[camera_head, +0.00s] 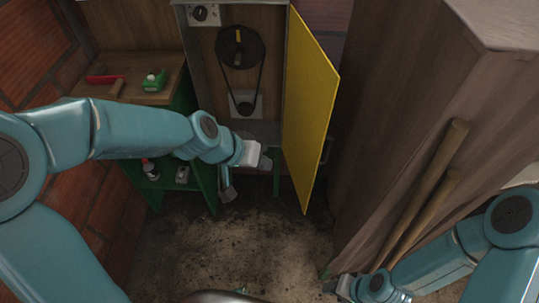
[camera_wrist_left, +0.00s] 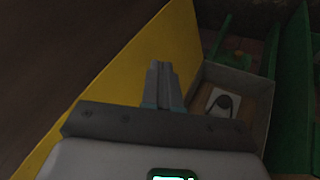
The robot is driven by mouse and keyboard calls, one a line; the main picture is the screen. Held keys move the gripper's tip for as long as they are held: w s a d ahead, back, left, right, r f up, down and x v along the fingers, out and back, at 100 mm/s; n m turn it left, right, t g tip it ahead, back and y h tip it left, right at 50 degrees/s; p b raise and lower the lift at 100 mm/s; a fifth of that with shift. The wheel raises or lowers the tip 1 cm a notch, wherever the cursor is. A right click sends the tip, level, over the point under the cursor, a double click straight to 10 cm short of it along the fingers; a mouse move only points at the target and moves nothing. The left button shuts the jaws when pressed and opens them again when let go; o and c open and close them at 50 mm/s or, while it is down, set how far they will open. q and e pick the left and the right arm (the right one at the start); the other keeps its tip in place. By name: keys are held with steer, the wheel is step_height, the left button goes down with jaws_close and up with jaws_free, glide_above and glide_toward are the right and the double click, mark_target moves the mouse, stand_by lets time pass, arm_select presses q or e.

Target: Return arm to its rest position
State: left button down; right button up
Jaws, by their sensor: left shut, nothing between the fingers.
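My left arm reaches in from the left, and my left gripper (camera_head: 264,163) is in front of the lower part of an open cabinet (camera_head: 190,70). In the left wrist view its two fingers (camera_wrist_left: 161,75) are together with nothing between them. The cabinet's yellow door (camera_head: 309,100) stands open to the right of the gripper; it also shows in the left wrist view (camera_wrist_left: 165,50). My right gripper (camera_head: 345,287) is low at the right, by the floor. It is too small and partly hidden to tell whether it is open.
Inside the cabinet are a belt and two pulleys (camera_head: 240,48). Wooden poles (camera_head: 432,188) lean on a brown wooden block (camera_head: 400,100) at the right. The floor (camera_head: 250,245) in the middle is clear.

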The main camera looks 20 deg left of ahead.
arm_select(q)
steer(key=s+f+g, duration=0.1)
steer(key=s+f, duration=0.4)
steer(key=f, duration=0.4)
steer(key=s+d+f+n+g+y, duration=0.1)
steer(key=s+f+g, duration=0.1)
steer(key=s+f, duration=0.4)
steer(key=s+d+f+n+g, duration=0.1)
steer(key=s+f, duration=0.5)
steer(key=f, duration=0.5)
steer(key=shift+f+g, duration=0.35)
steer(key=shift+g, duration=0.05)
stand_by(0.7)
